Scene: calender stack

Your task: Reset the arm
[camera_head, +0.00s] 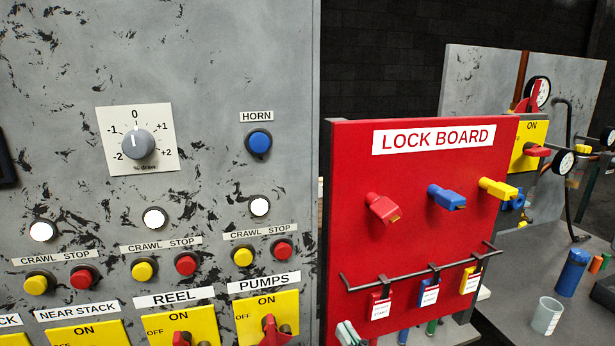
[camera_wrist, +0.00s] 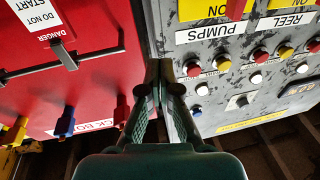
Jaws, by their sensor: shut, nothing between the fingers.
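My gripper (camera_wrist: 158,72) shows in the wrist view, its two dark green fingers brought together at the tips with nothing between them. In that view it points along the line between the red lock board (camera_wrist: 60,100) and the grey control panel (camera_wrist: 250,80), which look upside down. I cannot tell its distance to either.
In the head view the grey panel (camera_head: 215,60) carries a draw knob (camera_head: 137,144), a blue horn button (camera_head: 258,141) and yellow switches. The red lock board (camera_head: 350,240) holds red, blue and yellow locks and hanging tags. A bench at right holds a clear cup (camera_head: 547,315) and blue cylinder (camera_head: 573,272).

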